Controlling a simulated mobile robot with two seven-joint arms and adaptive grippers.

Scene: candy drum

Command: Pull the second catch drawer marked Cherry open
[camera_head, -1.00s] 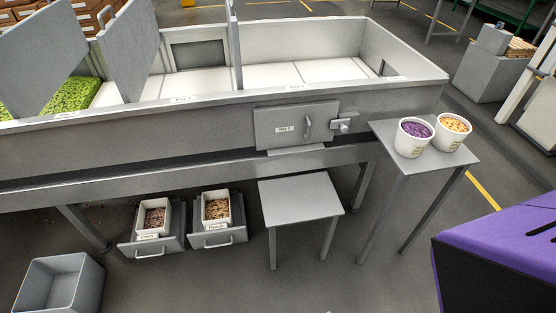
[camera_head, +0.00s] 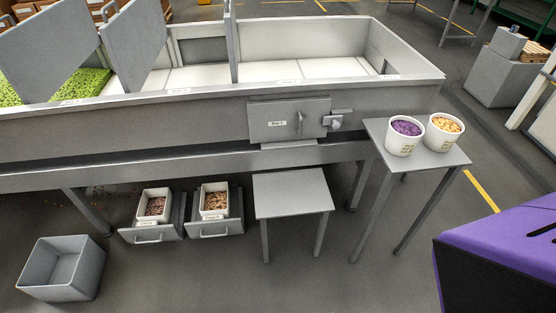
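Two grey catch drawers stand pulled out under the long grey machine. The left drawer (camera_head: 150,236) has a bar handle on its front and holds a white bin (camera_head: 153,203) of reddish-brown pieces. The right drawer (camera_head: 214,228) also has a bar handle and holds a white bin (camera_head: 213,198) of tan pieces. The small labels on the bins are too small to read surely now; the left one appears to read Cherry and the right one Peach earlier. Neither of my grippers is in view.
A grey stool-like table (camera_head: 292,193) stands right of the drawers. A taller side table (camera_head: 440,160) holds a tub of purple pieces (camera_head: 406,136) and a tub of orange pieces (camera_head: 444,130). An empty grey crate (camera_head: 62,268) is on the floor at left. Floor before the drawers is clear.

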